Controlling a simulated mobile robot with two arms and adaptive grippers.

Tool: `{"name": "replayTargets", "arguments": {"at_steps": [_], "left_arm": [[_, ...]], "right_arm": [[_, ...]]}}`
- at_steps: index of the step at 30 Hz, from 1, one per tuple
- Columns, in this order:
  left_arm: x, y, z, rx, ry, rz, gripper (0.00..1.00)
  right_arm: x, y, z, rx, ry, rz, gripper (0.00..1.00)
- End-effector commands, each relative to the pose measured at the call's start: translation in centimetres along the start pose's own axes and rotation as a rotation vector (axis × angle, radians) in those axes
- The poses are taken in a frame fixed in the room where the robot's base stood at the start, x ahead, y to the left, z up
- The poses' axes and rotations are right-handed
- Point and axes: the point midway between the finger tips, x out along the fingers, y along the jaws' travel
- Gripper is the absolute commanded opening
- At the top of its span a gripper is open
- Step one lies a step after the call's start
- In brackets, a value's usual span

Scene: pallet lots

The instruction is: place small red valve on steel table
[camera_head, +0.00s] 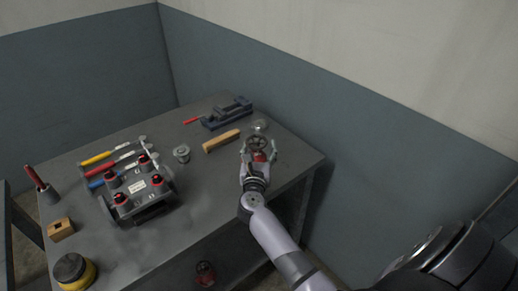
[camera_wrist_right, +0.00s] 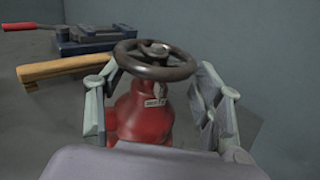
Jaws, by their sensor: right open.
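The small red valve (camera_wrist_right: 140,113) has a red body and a dark round handwheel on top. It stands upright on the steel table (camera_head: 218,174) near the table's right edge. It also shows in the head view (camera_head: 260,156), partly hidden by my right gripper. My right gripper (camera_head: 258,155) is open, with one finger on each side of the valve. In the right wrist view its fingers (camera_wrist_right: 158,105) stand beside the red body with gaps visible. The valve's base is hidden behind the gripper. My left gripper is in neither view.
A metal part (camera_head: 182,153) stands mid-table. A dark fixture with red-topped valves (camera_head: 138,190) and several hand tools fill the left.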

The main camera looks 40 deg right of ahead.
Motion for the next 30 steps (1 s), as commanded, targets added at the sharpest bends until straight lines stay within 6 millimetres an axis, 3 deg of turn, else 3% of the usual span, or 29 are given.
{"name": "replayTargets", "arguments": {"at_steps": [5,19,24,30], "left_arm": [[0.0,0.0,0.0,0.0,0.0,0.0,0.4],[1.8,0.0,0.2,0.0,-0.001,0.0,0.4],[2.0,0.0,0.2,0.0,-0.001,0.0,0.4],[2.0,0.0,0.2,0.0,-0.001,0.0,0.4]], "right_arm": [[-0.9,0.1,0.0,0.002,0.002,0.001,0.61],[-10.2,0.0,-0.1,0.001,0.002,0.0,0.61],[-11.7,0.0,0.1,0.001,0.0,-0.001,0.61],[-12.0,0.0,0.2,-0.001,0.0,-0.001,0.61]]}}
